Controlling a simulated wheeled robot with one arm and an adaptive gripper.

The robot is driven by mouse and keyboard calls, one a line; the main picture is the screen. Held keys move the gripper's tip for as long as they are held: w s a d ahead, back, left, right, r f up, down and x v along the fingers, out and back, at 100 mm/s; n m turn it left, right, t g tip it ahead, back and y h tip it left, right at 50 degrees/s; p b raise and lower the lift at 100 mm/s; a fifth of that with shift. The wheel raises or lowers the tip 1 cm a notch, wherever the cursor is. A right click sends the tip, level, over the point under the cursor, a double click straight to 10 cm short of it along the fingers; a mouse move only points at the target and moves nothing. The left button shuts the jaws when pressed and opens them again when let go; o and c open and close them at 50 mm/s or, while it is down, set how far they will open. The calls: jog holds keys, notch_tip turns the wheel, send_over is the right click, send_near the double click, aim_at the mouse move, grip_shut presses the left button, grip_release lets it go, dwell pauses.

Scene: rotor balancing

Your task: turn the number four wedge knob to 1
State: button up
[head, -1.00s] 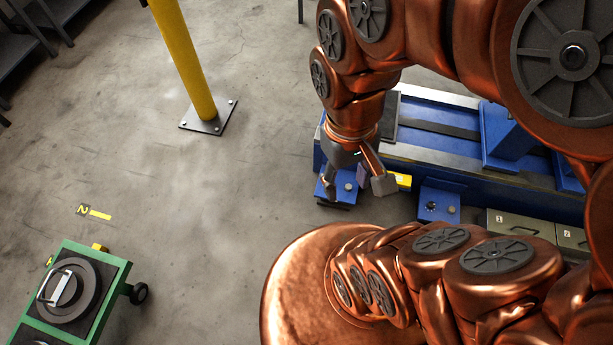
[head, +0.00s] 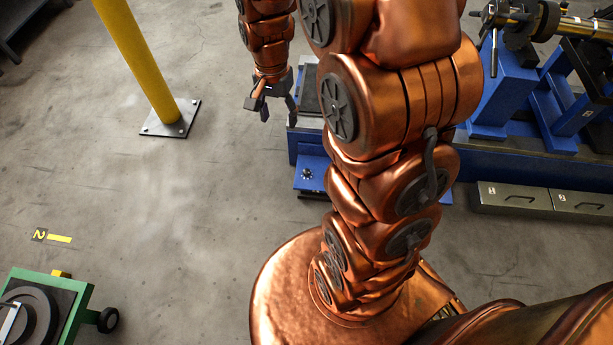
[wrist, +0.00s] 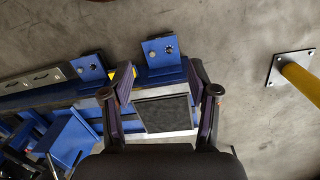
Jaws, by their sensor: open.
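My gripper (head: 270,108) is open and empty off the left end of the blue machine bed (head: 400,155) in the head view. In the wrist view, my gripper (wrist: 163,82) has its fingers spread over the bed's end, with a dark flat plate (wrist: 163,114) between them. Blue foot brackets with bolts show beyond the fingers, one near the middle (wrist: 150,60) and one to the left (wrist: 88,72). A small yellow patch (wrist: 110,73) is partly hidden by the left finger. I cannot make out a number four wedge knob in either view.
A yellow post (head: 140,60) stands on a floor plate left of my gripper. A green wheeled cart (head: 75,310) is at lower left. Grey drawers (head: 515,197) sit along the bed's near side. The floor between post and cart is clear.

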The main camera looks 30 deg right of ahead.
jog(key=w+d+f+m+b, duration=0.35)
jog(key=w+f, duration=0.25)
jog(key=f, duration=0.5)
jog(key=m+t+b, duration=0.1)
jog(key=m+b, duration=1)
jog(key=b, duration=0.5)
send_over(306, 171)
notch_tip(306, 171, down, 42)
jog(key=shift+a+r, duration=0.1)
jog(key=shift+r, duration=0.15)
jog(key=shift+s+f, duration=0.1)
jog(key=shift+f, duration=0.45)
notch_tip(306, 171, down, 8)
jog(key=shift+r+b, duration=0.25)
jog(key=shift+b, duration=0.75)
grip_shut()
